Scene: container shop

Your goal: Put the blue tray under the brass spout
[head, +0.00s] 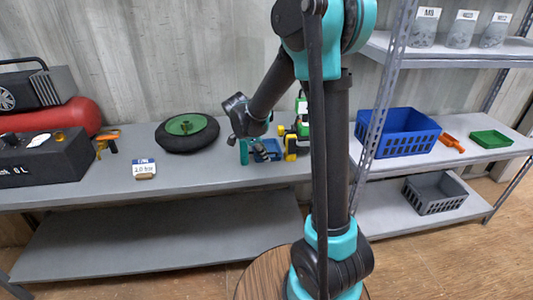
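A small blue object (268,147), perhaps the blue tray, lies on the grey bench behind my arm, beside teal and yellow parts. It is small and partly covered, so its shape is unclear. A larger blue crate (412,143) with slotted walls stands on the right-hand bench. On the left, a black tank (45,163) has a brass-coloured fitting (59,135) on top and a yellow-orange piece at its right end (106,143); I cannot tell which is the brass spout. My gripper (234,138) hangs over the bench, left of the small blue object; its fingers are not clear.
A black wheel with a green hub (187,125) and a label block (144,169) lie on the left bench. A green tray (491,139) and orange part (452,143) lie right. A grey crate (435,193) sits on the lower shelf. A shelf post (383,95) stands right of my arm.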

